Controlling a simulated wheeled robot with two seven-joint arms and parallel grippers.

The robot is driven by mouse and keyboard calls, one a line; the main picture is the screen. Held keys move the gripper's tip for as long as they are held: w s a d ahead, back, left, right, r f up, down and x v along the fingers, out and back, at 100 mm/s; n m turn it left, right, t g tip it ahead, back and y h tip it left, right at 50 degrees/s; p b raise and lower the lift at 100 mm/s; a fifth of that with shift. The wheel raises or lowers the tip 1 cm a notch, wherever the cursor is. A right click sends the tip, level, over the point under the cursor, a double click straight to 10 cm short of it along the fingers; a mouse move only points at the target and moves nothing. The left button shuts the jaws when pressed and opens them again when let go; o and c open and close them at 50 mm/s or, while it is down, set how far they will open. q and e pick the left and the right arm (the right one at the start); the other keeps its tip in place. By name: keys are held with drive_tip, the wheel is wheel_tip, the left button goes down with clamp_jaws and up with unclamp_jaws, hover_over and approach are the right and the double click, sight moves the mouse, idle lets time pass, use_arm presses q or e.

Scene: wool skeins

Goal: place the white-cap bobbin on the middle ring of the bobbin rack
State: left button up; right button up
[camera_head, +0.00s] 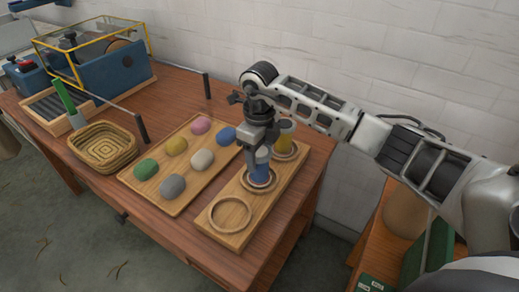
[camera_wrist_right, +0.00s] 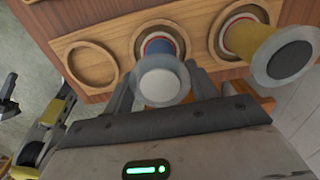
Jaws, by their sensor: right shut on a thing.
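The white-cap bobbin (camera_wrist_right: 163,82), wound with blue, is upright at the middle ring (camera_head: 250,190) of the bobbin rack (camera_head: 212,231). Its blue side shows in the head view (camera_head: 260,173). My right gripper (camera_head: 262,151) is above the rack, with its fingers on either side of the bobbin and shut on it. The bobbin's foot lies within the middle ring's outline in the wrist view; I cannot tell whether it rests fully on the rack. The near ring (camera_head: 212,214) is empty.
A yellow bobbin with a dark cap (camera_wrist_right: 290,60) stands on the far ring, close beside my gripper. Left of the rack is a wooden tray (camera_head: 168,208) with several coloured skeins. A woven basket (camera_head: 103,148) and a glass-topped case (camera_head: 95,45) stand farther left.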

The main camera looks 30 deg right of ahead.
drive_tip(key=shift+f, duration=0.1)
drive_tip(key=shift+f, duration=0.15)
drive_tip(key=o, duration=1)
wheel_tip(320, 180, up, 13)
drive_tip(key=b, duration=0.1)
drive_tip(key=shift+f+b, duration=0.2)
drive_tip(key=shift+b, duration=0.1)
